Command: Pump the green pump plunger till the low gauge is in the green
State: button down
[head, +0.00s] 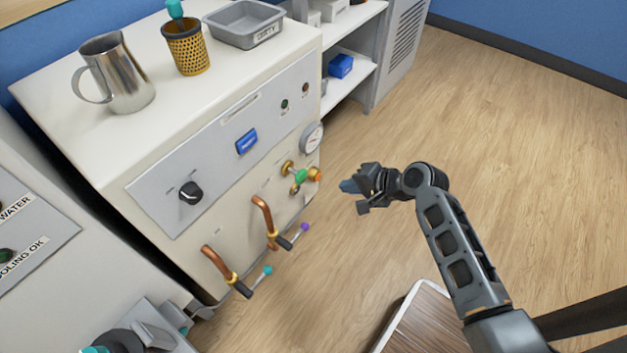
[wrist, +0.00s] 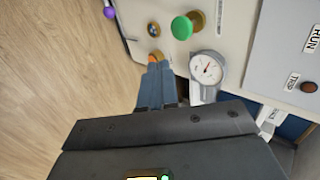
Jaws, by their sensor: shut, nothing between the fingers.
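The green pump plunger (head: 300,176) is a green knob on a brass fitting low on the front of the white cabinet. In the wrist view the green knob (wrist: 182,27) is at the top centre. The round white gauge (head: 312,138) is just above it on the panel. In the wrist view the gauge (wrist: 207,68) has a red needle, but its coloured zones are too small to read. My gripper (head: 348,186) is shut and empty, to the right of the plunger and apart from it. Its blue-grey fingers (wrist: 155,84) point at the panel near an orange part (wrist: 153,58).
A metal pitcher (head: 117,75), a mesh cup (head: 185,48) and a grey tray (head: 245,24) stand on top.

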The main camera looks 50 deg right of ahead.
aim_at(304, 173)
jog(key=shift+w+f, duration=0.1)
jog(key=shift+w+r+b+x, duration=0.35)
jog(key=shift+b+x, duration=0.4)
jog(key=shift+x, duration=1.4)
jog(key=shift+w+r+b+x, duration=0.3)
jog(key=shift+b+x, duration=0.45)
jog(key=shift+x, duration=1.35)
jog(key=shift+w+r+b+x, duration=0.35)
jog(key=shift+b+x, duration=0.4)
jog(key=shift+x, duration=1.4)
jog(key=shift+s, duration=0.1)
jog(key=shift+w+a+r, duration=0.1)
jog(key=shift+w+a, duration=0.05)
jog(key=shift+w, duration=1.7)
